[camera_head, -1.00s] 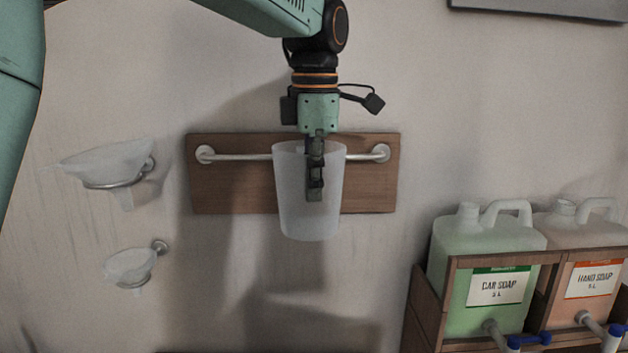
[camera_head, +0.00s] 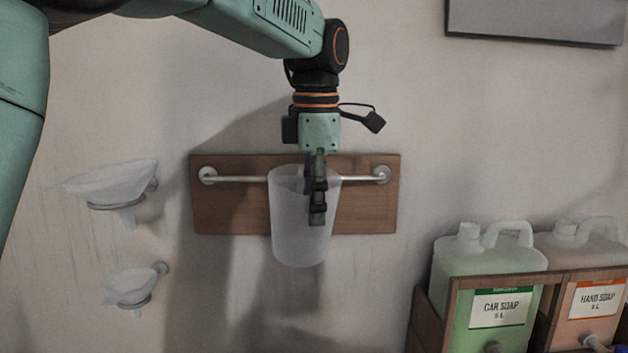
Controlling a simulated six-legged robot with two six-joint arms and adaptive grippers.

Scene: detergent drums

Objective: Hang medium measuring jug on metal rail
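The medium measuring jug (camera_head: 289,225), a translucent white cup, is upright at the metal rail (camera_head: 240,179), with its rim slightly above the bar. The rail runs across a brown wooden board on the wall and passes out of sight behind the jug. My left gripper (camera_head: 317,215) points down in front of the right part of the jug. Its fingers are seen nearly edge-on, so I cannot tell their opening or whether they grip the jug. The jug's handle and any contact with the rail are not clear. My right gripper is not in view.
Two translucent funnels, an upper one (camera_head: 115,183) and a lower one (camera_head: 130,286), sit in wall rings at left. A green car soap canister (camera_head: 470,250) and a pinkish hand soap canister (camera_head: 590,250) stand in a wooden rack at lower right. A grey panel (camera_head: 540,18) is at upper right.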

